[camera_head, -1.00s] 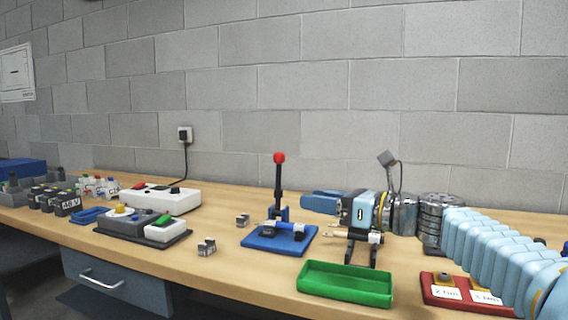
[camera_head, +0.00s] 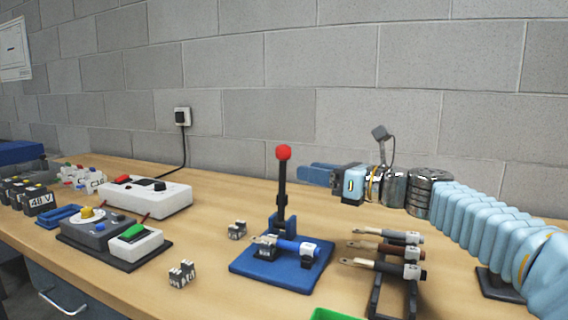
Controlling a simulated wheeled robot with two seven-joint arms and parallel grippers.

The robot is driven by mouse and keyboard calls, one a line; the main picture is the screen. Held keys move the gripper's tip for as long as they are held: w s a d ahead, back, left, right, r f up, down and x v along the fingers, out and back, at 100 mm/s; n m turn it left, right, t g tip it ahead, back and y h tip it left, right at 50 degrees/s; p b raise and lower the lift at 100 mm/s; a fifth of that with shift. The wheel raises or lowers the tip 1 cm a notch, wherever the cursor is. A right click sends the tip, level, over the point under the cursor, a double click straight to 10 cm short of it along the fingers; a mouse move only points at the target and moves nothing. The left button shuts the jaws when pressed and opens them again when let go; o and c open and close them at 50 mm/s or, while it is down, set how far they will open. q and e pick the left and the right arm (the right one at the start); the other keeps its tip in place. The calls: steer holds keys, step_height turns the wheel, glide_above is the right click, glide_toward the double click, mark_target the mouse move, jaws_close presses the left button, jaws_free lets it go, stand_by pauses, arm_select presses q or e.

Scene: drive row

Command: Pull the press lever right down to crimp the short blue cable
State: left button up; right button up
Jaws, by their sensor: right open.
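The press (camera_head: 250,270) has a blue base and a black lever (camera_head: 282,190) standing upright with a red knob (camera_head: 283,152) on top. The short blue cable (camera_head: 287,245) lies across the press, with a bare metal lug at its left end and a pale tag at its right. My right gripper (camera_head: 312,171) comes in from the right and points left. It is open and empty, right of the lever and a little lower than the knob in the picture, apart from it. My left gripper is out of view.
A black rack (camera_head: 378,298) with several cables stands right of the press. A green tray (camera_head: 325,314) shows at the bottom edge. Small terminal blocks (camera_head: 182,273) lie left of the press. A white box (camera_head: 150,198) and a tester (camera_head: 110,238) stand further left.

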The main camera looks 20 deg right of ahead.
mark_target(283, 161)
steer(key=p+x, duration=0.1)
steer(key=x, duration=0.7)
steer(key=shift+w+a, duration=0.1)
jaws_close()
